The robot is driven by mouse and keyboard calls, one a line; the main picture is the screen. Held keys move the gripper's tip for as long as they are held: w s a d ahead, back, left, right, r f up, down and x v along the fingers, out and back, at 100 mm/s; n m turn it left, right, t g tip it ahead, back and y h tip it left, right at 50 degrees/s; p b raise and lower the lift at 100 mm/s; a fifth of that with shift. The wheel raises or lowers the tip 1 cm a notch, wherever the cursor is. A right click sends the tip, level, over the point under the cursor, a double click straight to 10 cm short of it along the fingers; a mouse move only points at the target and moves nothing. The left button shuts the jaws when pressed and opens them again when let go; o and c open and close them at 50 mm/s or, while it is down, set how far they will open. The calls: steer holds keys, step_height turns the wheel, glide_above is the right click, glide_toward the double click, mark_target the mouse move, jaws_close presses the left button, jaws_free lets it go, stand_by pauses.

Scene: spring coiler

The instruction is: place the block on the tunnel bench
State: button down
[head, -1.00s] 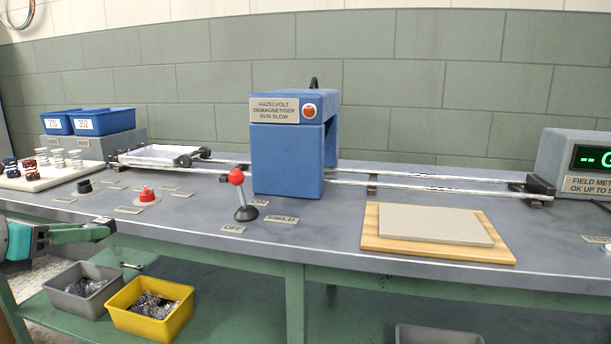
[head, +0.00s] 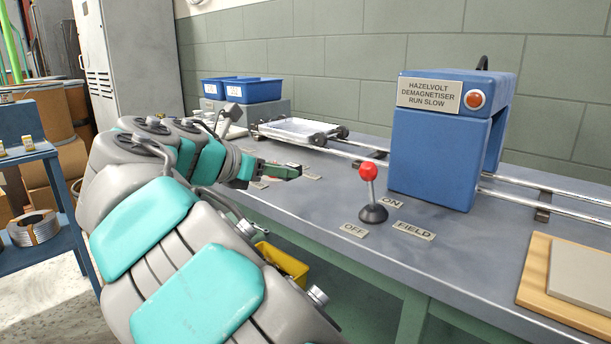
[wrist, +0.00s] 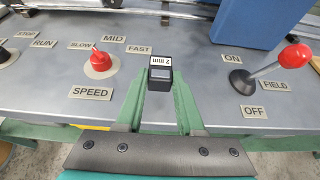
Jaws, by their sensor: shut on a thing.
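The block (wrist: 161,68) is a small black piece with a white "2 mm" label. My gripper (wrist: 160,82) is shut on it, with the block between the green fingertips. The tunnel bench (head: 330,203) has a grey top and a green frame. In the head view my gripper (head: 290,170) reaches over the bench's front edge, left of the red-knobbed lever; the block is hard to make out there. In the wrist view the block appears above the bench top, between the red speed knob (wrist: 100,62) and the lever (wrist: 262,70). I cannot tell its height.
The blue demagnetiser tunnel (head: 440,150) stands over the rails (head: 545,192). A tray carriage (head: 298,130) sits on the rails at left. Blue bins (head: 245,90) stand behind. A board with a grey pad (head: 585,275) lies at right.

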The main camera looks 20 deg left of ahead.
glide_above(299, 186)
steer(key=shift+f, duration=0.4)
steer(key=shift+w+f+b, duration=0.1)
steer(key=shift+f+b, duration=0.25)
steer(key=shift+f, duration=1.45)
steer(key=c, duration=0.5)
jaws_free()
steer(key=shift+f, duration=0.1)
steer(key=p+v, duration=0.1)
steer(key=v, duration=1.1)
steer(key=shift+d+r, duration=0.1)
steer(key=shift+r, duration=0.1)
